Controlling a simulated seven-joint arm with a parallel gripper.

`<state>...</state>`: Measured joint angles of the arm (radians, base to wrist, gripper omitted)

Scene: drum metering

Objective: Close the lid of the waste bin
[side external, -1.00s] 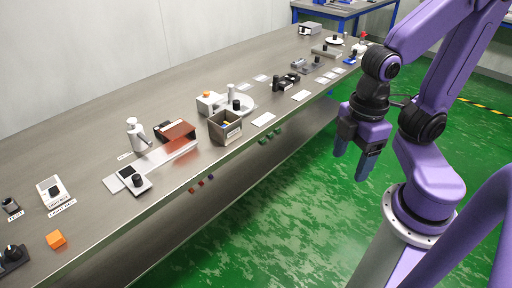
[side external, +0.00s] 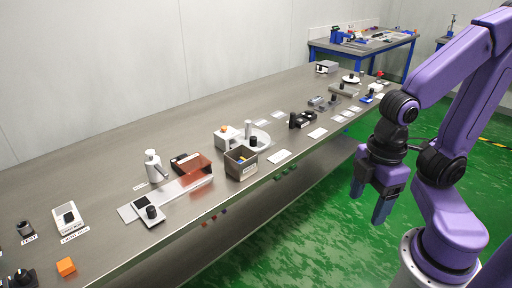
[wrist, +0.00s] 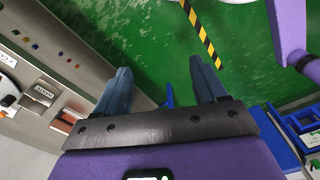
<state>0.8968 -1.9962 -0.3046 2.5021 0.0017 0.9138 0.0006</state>
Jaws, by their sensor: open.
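The waste bin (side external: 241,164) is a small grey-brown box, open at the top, near the front edge of the steel bench in the side external view. A labelled grey box that looks like this bin (wrist: 38,100) is at the left of the wrist view. I cannot clearly make out its lid. My gripper (side external: 369,205) is open and empty, fingers pointing down, off the bench's front edge and well to the right of the bin. Its two blue fingers also show apart in the wrist view (wrist: 160,78).
A round white dish (side external: 262,141) with a black knob stands just behind the bin. A red-brown panel (side external: 194,170) and a white dispenser (side external: 153,166) stand to its left. Cards (side external: 279,156) and black parts (side external: 300,119) lie to its right. Green floor (side external: 325,230) is clear before the bench.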

